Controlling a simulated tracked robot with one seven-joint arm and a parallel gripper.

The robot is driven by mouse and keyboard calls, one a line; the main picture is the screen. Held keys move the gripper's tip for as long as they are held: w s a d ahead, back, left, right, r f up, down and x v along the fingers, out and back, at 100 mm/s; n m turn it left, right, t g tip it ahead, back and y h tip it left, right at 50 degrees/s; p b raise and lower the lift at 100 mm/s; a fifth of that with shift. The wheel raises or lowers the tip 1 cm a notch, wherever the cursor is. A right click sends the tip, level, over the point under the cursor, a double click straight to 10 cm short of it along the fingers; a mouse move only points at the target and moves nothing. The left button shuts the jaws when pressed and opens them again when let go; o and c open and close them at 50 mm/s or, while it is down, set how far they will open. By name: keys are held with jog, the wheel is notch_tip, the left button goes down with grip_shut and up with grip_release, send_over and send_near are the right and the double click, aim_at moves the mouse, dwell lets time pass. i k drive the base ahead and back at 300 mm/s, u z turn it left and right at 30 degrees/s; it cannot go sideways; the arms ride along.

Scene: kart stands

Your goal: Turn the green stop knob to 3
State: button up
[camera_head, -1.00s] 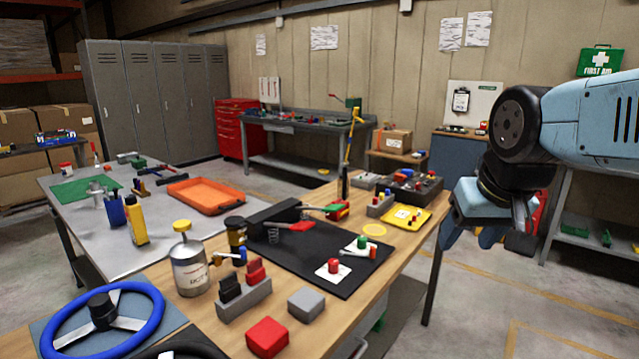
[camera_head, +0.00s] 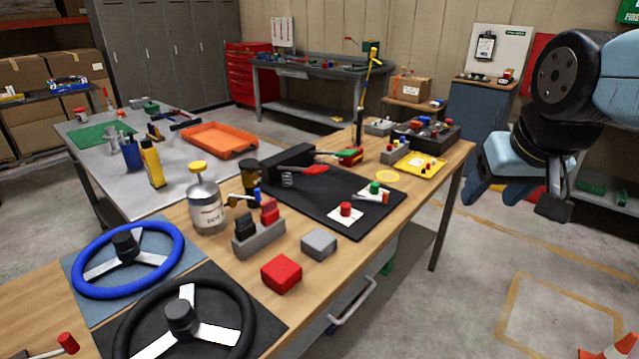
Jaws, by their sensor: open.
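A small green knob (camera_head: 375,188) sits on a white plate (camera_head: 367,194) on the black mat (camera_head: 300,211). I take it for the green stop knob; its numbers and pointer are too small to read. A red knob (camera_head: 346,209) on another white plate is just in front of it, to the left. My gripper (camera_head: 508,200) hangs in the air on the right, beyond the table's right edge and well apart from the knob. Its fingers are spread, with nothing visible between them.
The wooden table (camera_head: 415,222) also holds a yellow tray (camera_head: 419,164), a metal can (camera_head: 206,208), a red block (camera_head: 281,273), a grey block (camera_head: 319,243), and a blue steering wheel (camera_head: 128,259) beside a black one (camera_head: 186,325).

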aim_at(374, 189)
jog(key=k, duration=1.25)
jog(key=u, duration=0.45)
jog(key=i, duration=1.9)
jog(key=z, duration=0.55)
